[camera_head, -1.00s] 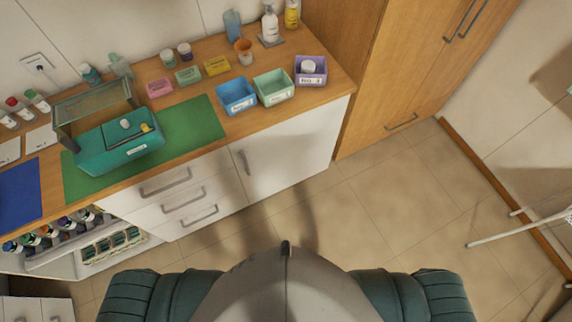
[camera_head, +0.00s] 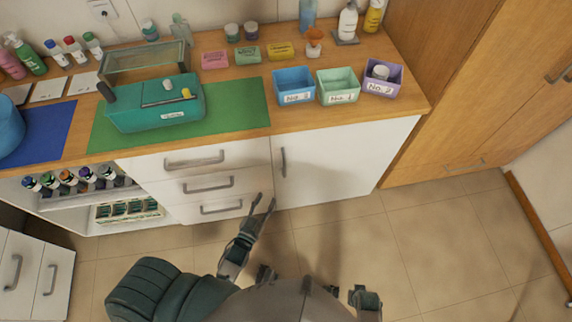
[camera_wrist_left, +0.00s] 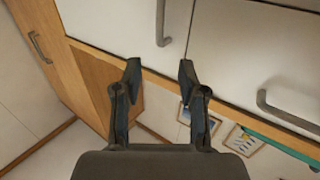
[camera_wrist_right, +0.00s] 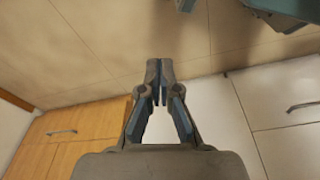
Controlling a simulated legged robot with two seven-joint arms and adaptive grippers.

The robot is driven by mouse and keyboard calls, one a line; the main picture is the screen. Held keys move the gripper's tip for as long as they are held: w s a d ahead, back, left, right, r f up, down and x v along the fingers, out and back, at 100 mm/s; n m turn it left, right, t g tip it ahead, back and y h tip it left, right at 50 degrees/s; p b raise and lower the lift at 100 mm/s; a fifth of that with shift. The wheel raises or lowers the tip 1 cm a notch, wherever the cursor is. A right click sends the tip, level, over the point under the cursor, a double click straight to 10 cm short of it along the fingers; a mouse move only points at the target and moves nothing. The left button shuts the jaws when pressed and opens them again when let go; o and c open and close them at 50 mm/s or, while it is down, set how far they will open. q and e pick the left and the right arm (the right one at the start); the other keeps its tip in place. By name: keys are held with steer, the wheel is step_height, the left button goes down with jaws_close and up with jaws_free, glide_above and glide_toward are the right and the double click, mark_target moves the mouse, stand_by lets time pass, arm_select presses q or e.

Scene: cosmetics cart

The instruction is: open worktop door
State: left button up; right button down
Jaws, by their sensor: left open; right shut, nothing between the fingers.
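The worktop door (camera_head: 345,160) is a white cabinet door under the right part of the wooden worktop, and it is shut. Its grey vertical handle (camera_head: 283,162) is near its left edge, beside the drawers. My left gripper (camera_head: 263,203) is open and empty, a little below and left of the handle and apart from it. In the left wrist view the handle (camera_wrist_left: 161,24) lies beyond the open fingers (camera_wrist_left: 160,72). My right gripper (camera_wrist_right: 160,70) is shut and empty in the right wrist view; in the head view only part of my right arm shows low in the middle.
White drawers (camera_head: 215,165) with grey handles sit left of the door. Open shelves with bottles are further left. A tall wooden cabinet (camera_head: 450,90) stands to the right. Bins (camera_head: 293,85) and a teal box (camera_head: 155,112) stand on the worktop. The tiled floor (camera_head: 430,235) is clear.

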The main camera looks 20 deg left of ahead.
mark_target(284, 164)
arm_select(q)
steer(key=w, duration=0.5)
steer(key=w+d+b, duration=0.1)
steer(key=w, duration=0.4)
steer(key=w+d, duration=0.1)
steer(key=w, duration=0.5)
steer(key=shift+r, duration=0.2)
steer(key=shift+w+b, duration=0.35)
steer(key=shift+w, duration=0.3)
arm_select(e)
steer(key=shift+w+r, duration=0.2)
steer(key=shift+r, duration=0.65)
steer(key=shift+w+r, duration=0.2)
steer(key=shift+r, duration=0.65)
steer(key=shift+w+r, duration=0.2)
steer(key=shift+r, duration=0.65)
arm_select(q)
jaws_close()
